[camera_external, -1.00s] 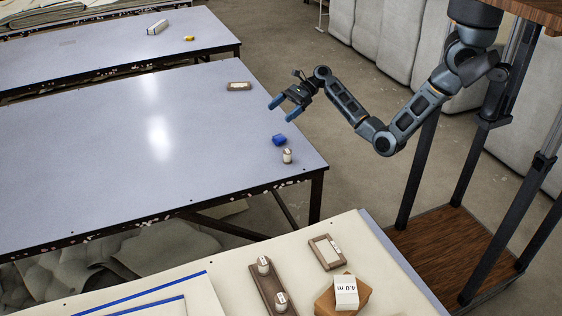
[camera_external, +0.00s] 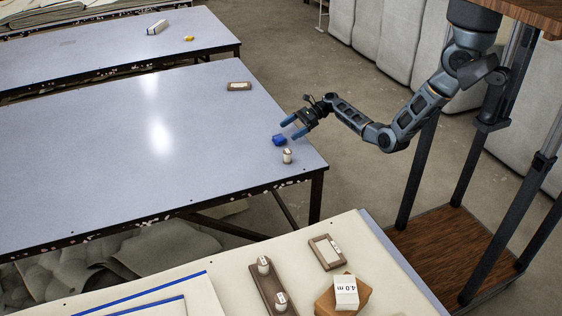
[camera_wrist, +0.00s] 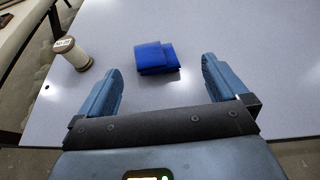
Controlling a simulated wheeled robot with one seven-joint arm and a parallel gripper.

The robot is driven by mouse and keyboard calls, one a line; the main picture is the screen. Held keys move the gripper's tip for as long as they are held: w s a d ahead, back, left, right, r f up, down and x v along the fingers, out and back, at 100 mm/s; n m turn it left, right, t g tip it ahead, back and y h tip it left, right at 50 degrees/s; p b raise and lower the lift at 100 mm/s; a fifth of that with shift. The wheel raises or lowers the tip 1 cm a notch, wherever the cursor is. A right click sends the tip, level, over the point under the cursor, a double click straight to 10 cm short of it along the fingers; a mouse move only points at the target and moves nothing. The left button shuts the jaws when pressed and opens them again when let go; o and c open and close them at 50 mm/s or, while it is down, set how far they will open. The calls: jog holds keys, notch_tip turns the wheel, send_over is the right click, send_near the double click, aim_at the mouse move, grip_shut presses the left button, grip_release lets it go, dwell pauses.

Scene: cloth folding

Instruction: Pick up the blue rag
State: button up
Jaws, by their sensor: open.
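The blue rag (camera_external: 279,140) lies folded on the near table, close to its right edge. In the wrist view the blue rag (camera_wrist: 157,58) is a small folded block ahead of my fingers, between their lines and a little left of centre. My gripper (camera_external: 288,129) is open and empty, beside and just above the rag in the external view. Both blue fingers of my gripper (camera_wrist: 158,75) show apart in the wrist view. I see no contact between the fingers and the rag.
A thread spool (camera_external: 287,156) stands close to the rag; the spool (camera_wrist: 72,53) is left of it in the wrist view. The table's middle is clear. A bench with wooden pieces (camera_external: 328,252) is in front.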

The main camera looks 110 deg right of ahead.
aim_at(278, 134)
jog(key=shift+r+x, duration=0.2)
jog(key=shift+x, duration=2.9)
jog(key=shift+w+a, duration=0.1)
jog(key=c, duration=1)
jog(key=shift+o, duration=0.2)
jog(key=shift+r, duration=0.1)
